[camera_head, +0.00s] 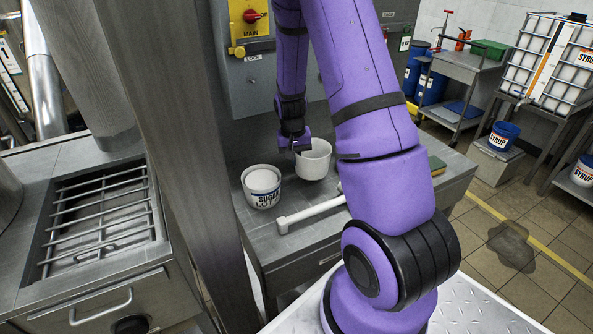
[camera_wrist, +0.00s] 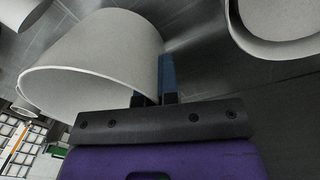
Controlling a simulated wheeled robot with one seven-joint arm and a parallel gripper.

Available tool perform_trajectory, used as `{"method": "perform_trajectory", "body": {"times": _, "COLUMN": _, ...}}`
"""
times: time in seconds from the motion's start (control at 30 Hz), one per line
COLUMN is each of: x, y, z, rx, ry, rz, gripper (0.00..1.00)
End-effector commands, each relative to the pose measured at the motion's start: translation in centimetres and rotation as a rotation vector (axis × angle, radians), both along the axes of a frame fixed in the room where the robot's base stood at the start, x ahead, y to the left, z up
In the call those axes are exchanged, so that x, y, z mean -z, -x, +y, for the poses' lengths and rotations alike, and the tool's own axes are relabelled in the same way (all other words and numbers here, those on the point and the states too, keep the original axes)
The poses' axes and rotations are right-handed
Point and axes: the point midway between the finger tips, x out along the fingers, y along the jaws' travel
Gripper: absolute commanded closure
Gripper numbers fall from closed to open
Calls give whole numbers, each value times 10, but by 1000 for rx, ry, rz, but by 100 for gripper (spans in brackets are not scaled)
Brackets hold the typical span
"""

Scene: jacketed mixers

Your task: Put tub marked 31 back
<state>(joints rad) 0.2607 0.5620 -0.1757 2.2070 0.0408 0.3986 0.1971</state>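A plain white tub (camera_head: 313,161) is at the grey counter, right of a second white tub. My gripper (camera_head: 296,144) is at its left rim. In the wrist view the tub (camera_wrist: 95,58) fills the upper left, and my gripper (camera_wrist: 155,92) has its close-set fingers on either side of the tub wall, apparently shut on it. Part of one finger is hidden by the tub. No number 31 is readable on it. I cannot tell whether its base touches the counter.
The second white tub (camera_head: 263,187), marked SUGAR LOT, stands close on the left. A pale bar handle (camera_head: 310,212) lies in front. A grey control panel (camera_head: 262,60) rises behind. A sponge (camera_head: 437,166) is at the counter's right. Syrup tubs (camera_head: 503,137) stand farther right.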

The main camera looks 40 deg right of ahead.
Motion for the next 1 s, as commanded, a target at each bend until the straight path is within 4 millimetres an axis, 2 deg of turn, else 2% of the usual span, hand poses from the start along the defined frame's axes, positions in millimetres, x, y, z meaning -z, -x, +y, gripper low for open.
{"method": "perform_trajectory", "body": {"times": 0.17, "x": 11, "y": 0, "z": 0, "rx": -1, "ry": -1, "rz": 1, "gripper": 100}}
{"method": "perform_trajectory", "body": {"times": 0.4, "x": 42, "y": 0, "z": 0, "rx": 0, "ry": -1, "rz": 2, "gripper": 100}}
{"method": "perform_trajectory", "body": {"times": 0.8, "x": 48, "y": 0, "z": 0, "rx": -1, "ry": 0, "rz": 0, "gripper": 100}}
{"method": "perform_trajectory", "body": {"times": 0.9, "x": 47, "y": 0, "z": 0, "rx": -1, "ry": 0, "rz": 0, "gripper": 75}}
{"method": "perform_trajectory", "body": {"times": 1.0, "x": 47, "y": 0, "z": 0, "rx": -1, "ry": 0, "rz": 0, "gripper": 72}}
